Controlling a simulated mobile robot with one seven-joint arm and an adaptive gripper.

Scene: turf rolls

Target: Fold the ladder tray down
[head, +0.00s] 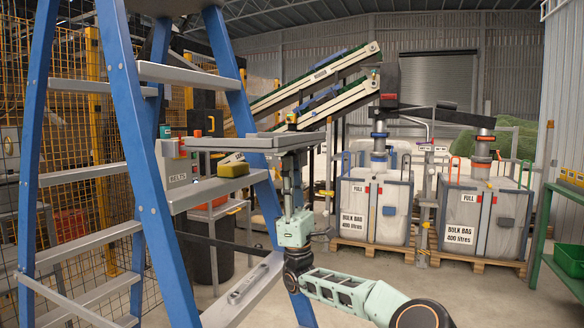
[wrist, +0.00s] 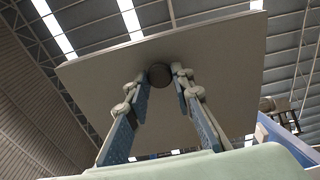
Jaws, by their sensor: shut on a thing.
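The blue stepladder (head: 150,190) with grey treads stands at the left in the head view. Its flat grey tray (head: 245,143) sticks out to the right and looks about level. The tray's plain underside (wrist: 215,70) fills much of the wrist view. A dark round knob (wrist: 160,75) shows on that underside. My gripper (head: 291,160) points upward beneath the tray's right part. In the wrist view its fingertips (wrist: 160,76) are shut on the knob, one on each side. The tray's top surface is barely visible.
A yellow-and-dark sponge (head: 233,170) lies on a ladder tread just below the tray. A lower ladder tread (head: 245,290) is near my arm. Two bulk bags (head: 375,210) on pallets stand at the back right. The floor between is mostly clear.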

